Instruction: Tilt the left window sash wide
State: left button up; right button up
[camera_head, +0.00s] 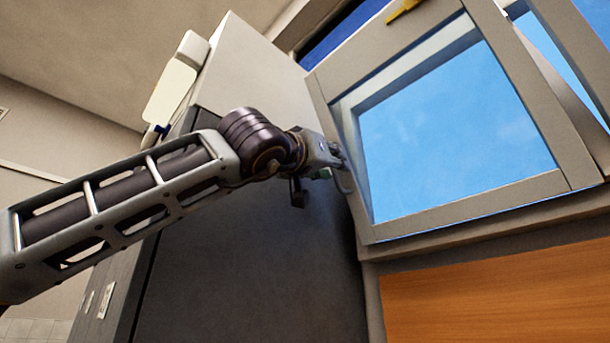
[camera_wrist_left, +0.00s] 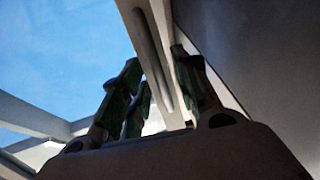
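The left window sash (camera_head: 450,207) is a light grey frame around a blue-lit pane. It stands at an angle to the window frame, with a dark blue gap at its top left. My left gripper (camera_head: 341,162) is at the left stile of this sash. In the left wrist view, the fingers of my left gripper (camera_wrist_left: 155,78) stand apart on either side of a slim grey handle bar (camera_wrist_left: 160,55) along the sash edge. I cannot tell whether either finger touches it. My right gripper is not in view.
A tall dark grey cabinet (camera_head: 255,250) stands just left of the window, close under my left arm. A wood-coloured panel (camera_head: 500,295) lies below the sill. A second sash (camera_head: 575,50) is at the right. A yellow piece (camera_head: 404,9) sits at the sash's top.

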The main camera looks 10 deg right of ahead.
pick_arm(q)
jog(key=v, duration=1)
jog(key=shift+s, duration=0.2)
jog(key=shift+a, duration=0.15)
dwell(0.7)
notch_tip(320, 180, up, 22)
jog(key=p, duration=2.1)
jog(key=shift+f+p, duration=0.2)
jog(key=shift+p, duration=0.2)
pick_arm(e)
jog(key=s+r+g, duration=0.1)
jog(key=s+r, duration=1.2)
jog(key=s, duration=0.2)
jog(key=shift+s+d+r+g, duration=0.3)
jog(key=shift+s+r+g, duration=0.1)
pick_arm(q)
jog(key=shift+r, duration=0.15)
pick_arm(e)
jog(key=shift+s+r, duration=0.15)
